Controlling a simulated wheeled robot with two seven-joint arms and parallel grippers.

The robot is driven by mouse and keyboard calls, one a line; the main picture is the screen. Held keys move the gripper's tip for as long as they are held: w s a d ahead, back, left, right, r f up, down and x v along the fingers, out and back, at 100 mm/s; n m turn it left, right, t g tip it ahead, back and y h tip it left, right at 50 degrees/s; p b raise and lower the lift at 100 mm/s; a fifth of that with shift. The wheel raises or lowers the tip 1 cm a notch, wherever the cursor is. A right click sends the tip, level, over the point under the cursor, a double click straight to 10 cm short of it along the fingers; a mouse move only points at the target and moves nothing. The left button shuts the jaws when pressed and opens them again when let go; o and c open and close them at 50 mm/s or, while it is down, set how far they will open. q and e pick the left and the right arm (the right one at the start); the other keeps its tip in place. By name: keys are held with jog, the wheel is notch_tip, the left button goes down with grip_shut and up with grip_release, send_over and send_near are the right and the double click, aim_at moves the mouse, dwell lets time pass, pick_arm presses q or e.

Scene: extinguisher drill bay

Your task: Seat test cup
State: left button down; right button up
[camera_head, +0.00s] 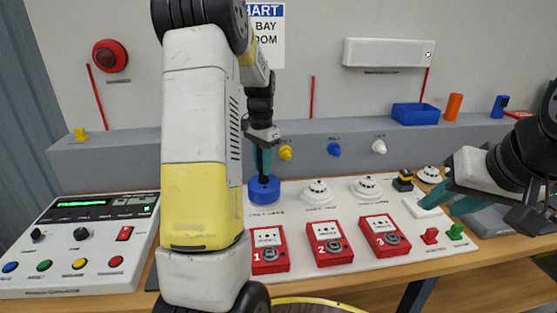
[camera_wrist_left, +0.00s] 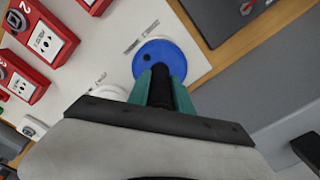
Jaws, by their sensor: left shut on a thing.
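The test cup (camera_head: 264,190) is a blue round cup with a black upright handle. It stands at the left end of the row of white detectors on the white board, and whatever is under it is hidden. My left gripper (camera_head: 263,158) is above it, shut on the black handle. In the left wrist view the teal fingers (camera_wrist_left: 162,88) close around the handle with the blue cup (camera_wrist_left: 158,58) beyond. I cannot tell whether the cup sits flush. My right gripper (camera_head: 450,202) is open at the board's right end, near a white plate (camera_head: 421,208).
White detectors (camera_head: 318,192) (camera_head: 366,187) stand right of the cup. Red numbered call points (camera_head: 329,243) (camera_head: 384,236) line the front. A control panel (camera_head: 80,240) is at left. A blue bin (camera_head: 415,114) and orange cylinder (camera_head: 453,106) stand on the back ledge. My left arm hides part of the bench.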

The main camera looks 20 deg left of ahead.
pick_arm(q)
jog(key=shift+f, duration=0.55)
jog(key=c, duration=0.7)
grip_release()
jog(key=shift+c, duration=0.2)
jog(key=shift+r, duration=0.1)
jog(key=shift+r, duration=3.45)
